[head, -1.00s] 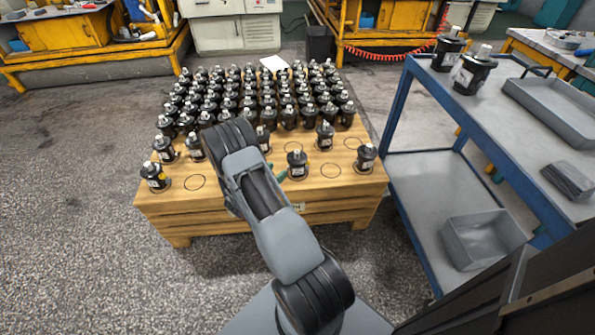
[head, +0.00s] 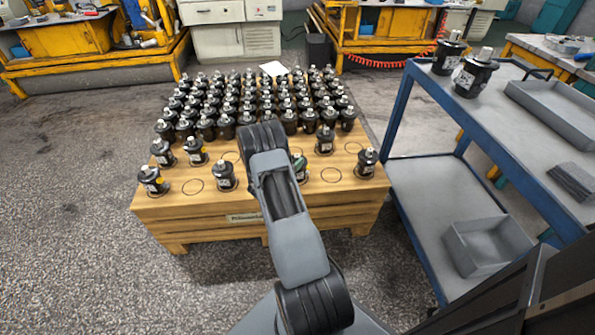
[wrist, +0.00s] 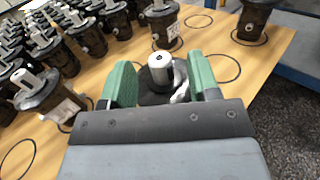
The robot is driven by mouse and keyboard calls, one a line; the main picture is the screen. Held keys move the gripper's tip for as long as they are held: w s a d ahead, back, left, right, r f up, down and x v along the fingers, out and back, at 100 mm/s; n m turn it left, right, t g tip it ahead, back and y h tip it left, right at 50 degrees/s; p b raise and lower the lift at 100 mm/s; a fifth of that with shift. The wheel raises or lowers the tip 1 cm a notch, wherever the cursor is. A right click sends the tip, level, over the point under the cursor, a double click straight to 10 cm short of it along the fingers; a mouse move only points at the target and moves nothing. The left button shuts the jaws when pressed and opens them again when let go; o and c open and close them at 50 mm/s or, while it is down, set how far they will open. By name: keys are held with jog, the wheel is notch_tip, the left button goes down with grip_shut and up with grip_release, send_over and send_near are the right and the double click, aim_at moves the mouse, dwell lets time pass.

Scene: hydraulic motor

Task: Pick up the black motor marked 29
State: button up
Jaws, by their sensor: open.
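Black motors with pale shafts stand upright on a wooden crate top (head: 210,203); I cannot read the number 29 on any of them. In the wrist view, one motor (wrist: 160,70) is between the two green fingers of my open gripper (wrist: 161,82). Its shaft points up toward the camera, and my gripper hides its lower body. Other front motors are at left (head: 152,180), middle (head: 225,177) and right (head: 367,162).
Motors are packed in dense rows (head: 260,95) at the back of the crate. In the wrist view, neighbouring motors stand at left (wrist: 40,90), behind (wrist: 162,20) and at right (wrist: 252,20). A blue-framed cart (head: 430,185) with trays and two motors stands to the right.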

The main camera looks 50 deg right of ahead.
aim_at(295, 157)
jog(key=shift+w+d, duration=0.2)
jog(key=shift+d, duration=1.3)
grip_shut()
jog(key=shift+r, duration=0.15)
